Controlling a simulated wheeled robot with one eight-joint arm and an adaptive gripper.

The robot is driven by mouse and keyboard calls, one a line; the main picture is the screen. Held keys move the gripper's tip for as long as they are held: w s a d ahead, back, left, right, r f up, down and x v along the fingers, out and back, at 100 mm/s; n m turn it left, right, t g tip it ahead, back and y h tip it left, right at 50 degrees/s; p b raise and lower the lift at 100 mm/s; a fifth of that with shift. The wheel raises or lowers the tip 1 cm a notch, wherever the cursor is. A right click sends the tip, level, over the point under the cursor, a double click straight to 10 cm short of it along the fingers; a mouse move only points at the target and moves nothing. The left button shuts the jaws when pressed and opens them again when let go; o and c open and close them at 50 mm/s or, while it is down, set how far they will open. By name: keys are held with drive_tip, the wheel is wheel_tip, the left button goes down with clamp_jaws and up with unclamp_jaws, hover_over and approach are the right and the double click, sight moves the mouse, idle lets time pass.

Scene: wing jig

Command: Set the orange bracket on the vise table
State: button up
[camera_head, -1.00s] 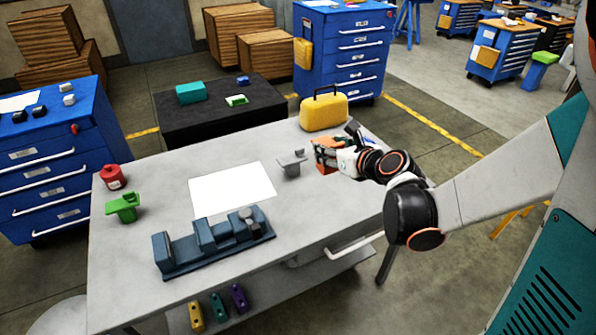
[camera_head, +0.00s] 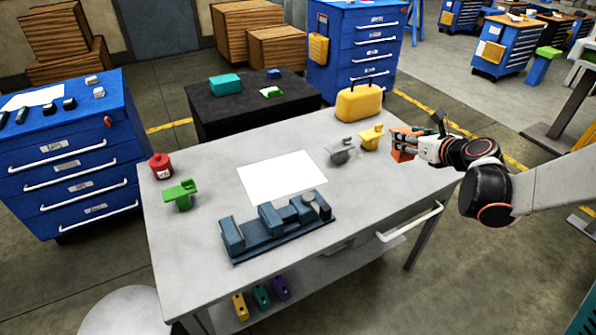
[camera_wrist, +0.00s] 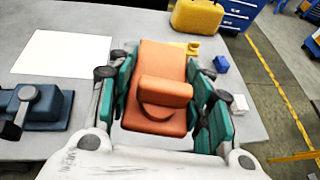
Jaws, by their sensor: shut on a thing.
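My gripper (camera_head: 418,147) is at the right end of the grey vise table (camera_head: 200,238). It is shut on the orange bracket (camera_head: 402,152). In the wrist view the orange bracket (camera_wrist: 160,92) sits between the teal finger pads, its raised part facing the camera. The bracket appears to be a little above the tabletop, but contact beneath it is hidden. The dark blue vise (camera_head: 270,232) stands near the table's front edge; part of it shows at the left of the wrist view (camera_wrist: 38,108).
A yellow bracket (camera_head: 371,138) and a grey bracket (camera_head: 342,153) stand left of my gripper. A yellow case (camera_head: 358,102) is behind them. A green bracket (camera_head: 180,195) and red canister (camera_head: 160,166) are at the left end. A white sheet (camera_head: 282,177) lies mid-table; bare tabletop surrounds it.

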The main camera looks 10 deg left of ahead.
drive_tip(key=w+d+f+n+g+y+b, duration=0.1)
drive_tip(key=w+f+n+y, duration=0.15)
drive_tip(key=w, duration=1.05)
drive_tip(key=f+b, duration=0.2)
drive_tip(key=f, duration=0.4)
drive_tip(key=f+b, duration=0.2)
drive_tip(key=f, duration=0.5)
drive_tip(key=f+b, duration=0.2)
drive_tip(key=f, duration=0.4)
drive_tip(key=shift+w+d+f+b, duration=0.1)
drive_tip(key=shift+d+f+b, duration=0.05)
drive_tip(key=shift+d+b, duration=0.15)
drive_tip(key=shift+f, duration=0.2)
drive_tip(key=o, duration=1.3)
drive_tip(key=shift+r, duration=0.2)
drive_tip(key=shift+d+r, duration=0.1)
drive_tip(key=shift+r, duration=0.05)
drive_tip(key=p+v, duration=0.3)
drive_tip(key=v, duration=0.8)
drive_tip(key=shift+s, duration=0.35)
